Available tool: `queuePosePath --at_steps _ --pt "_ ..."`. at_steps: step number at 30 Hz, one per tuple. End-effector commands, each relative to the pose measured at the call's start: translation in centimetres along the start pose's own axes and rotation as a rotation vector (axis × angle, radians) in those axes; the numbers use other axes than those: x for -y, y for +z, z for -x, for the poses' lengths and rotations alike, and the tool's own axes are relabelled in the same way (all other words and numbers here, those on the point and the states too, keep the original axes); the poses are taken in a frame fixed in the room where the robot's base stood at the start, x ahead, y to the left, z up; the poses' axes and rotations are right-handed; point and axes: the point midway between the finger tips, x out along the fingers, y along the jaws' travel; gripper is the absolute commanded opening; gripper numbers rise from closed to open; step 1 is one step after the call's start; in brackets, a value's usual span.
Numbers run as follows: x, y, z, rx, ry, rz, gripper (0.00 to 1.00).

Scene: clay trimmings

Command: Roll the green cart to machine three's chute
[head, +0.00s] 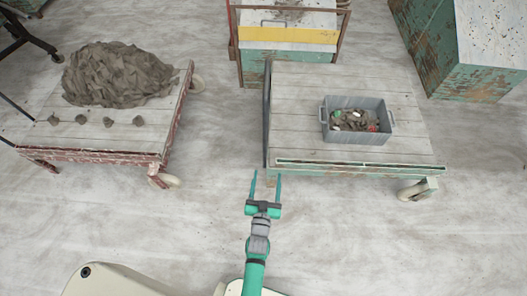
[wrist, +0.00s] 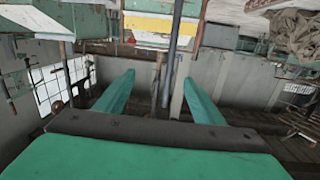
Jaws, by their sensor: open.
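The green cart (head: 300,88) stands at right of centre in the head view, with a pale plank deck and worn green frame. A dark upright bar (head: 267,115) runs along its left end. My gripper (head: 266,177) is open and empty over the floor, just in front of the cart's near left corner, apparently apart from it. In the wrist view, my two green fingers (wrist: 158,76) are spread, with a dark post (wrist: 173,45) beyond the gap. A machine with a yellow band (head: 290,34) stands behind the cart. I cannot read any machine number.
A grey tote (head: 356,139) of scraps sits on the green cart. A red-framed cart (head: 100,155) with a clay heap (head: 117,74) and several small lumps stands at left. A green cabinet (head: 470,84) stands at back right. Floor is clear in front and between carts.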

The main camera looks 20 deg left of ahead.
Motion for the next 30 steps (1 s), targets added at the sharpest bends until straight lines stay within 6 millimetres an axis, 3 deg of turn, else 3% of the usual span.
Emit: queuePosePath --at_steps 1,3,9,20,30 --pt "0.5 0.1 -2.4 -0.013 -0.015 0.005 0.62" --pt "1.2 0.2 -5.0 -0.024 -0.032 0.012 0.62" --pt "2.5 0.1 -10.3 -0.047 -0.067 0.029 0.62" --pt "3.1 -0.2 -13.4 -0.055 -0.078 0.037 0.62" --pt "3.4 -0.5 -17.6 -0.055 -0.078 0.037 0.62"
